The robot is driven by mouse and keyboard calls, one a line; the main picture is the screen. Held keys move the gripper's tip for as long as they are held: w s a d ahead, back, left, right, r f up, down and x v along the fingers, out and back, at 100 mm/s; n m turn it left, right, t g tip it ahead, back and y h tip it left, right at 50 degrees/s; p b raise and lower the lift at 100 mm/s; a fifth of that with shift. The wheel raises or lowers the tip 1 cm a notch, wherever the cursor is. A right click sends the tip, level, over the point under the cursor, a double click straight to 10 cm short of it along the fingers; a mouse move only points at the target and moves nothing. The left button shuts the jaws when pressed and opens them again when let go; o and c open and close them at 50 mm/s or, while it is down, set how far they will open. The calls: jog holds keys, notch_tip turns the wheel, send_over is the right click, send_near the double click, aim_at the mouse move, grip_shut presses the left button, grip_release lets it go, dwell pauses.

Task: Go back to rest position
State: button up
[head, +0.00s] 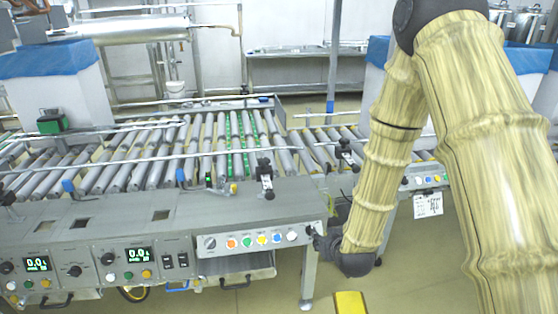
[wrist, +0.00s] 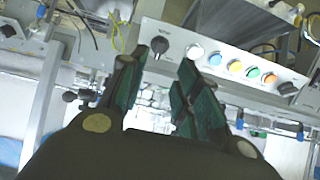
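My gripper (wrist: 163,60) shows in the wrist view with its two green-padded fingers apart and nothing visible between them. It points towards a control panel (wrist: 225,62) with a black knob and coloured buttons; I cannot tell how far away the panel is. In the head view my arm hangs down on the right side, its lower end beside the right end of the conveyor's front frame. Dark parts show there, but the fingers cannot be made out.
A roller conveyor (head: 200,150) fills the left and middle, with a button panel (head: 255,241) on its front. A white box with a blue liner (head: 60,90) stands at the left; another blue-lined box (head: 377,60) is partly behind my arm. Floor (head: 410,280) shows at lower right.

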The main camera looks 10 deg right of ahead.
jog(key=s+f+g, duration=0.4)
jog(key=s+f, duration=0.5)
jog(key=s, duration=0.4)
jog(key=s+f+g, duration=0.3)
jog(key=s+f, duration=0.5)
jog(key=s, duration=0.5)
jog(key=s+f+g, duration=0.4)
jog(key=s+f, duration=0.5)
jog(key=s, duration=0.4)
notch_tip(320, 180, up, 12)
jog(key=p, duration=1.2)
jog(key=shift+w+a+r+m, duration=0.25)
jog(key=shift+w+a+m, duration=0.05)
jog(key=shift+w+m, duration=0.1)
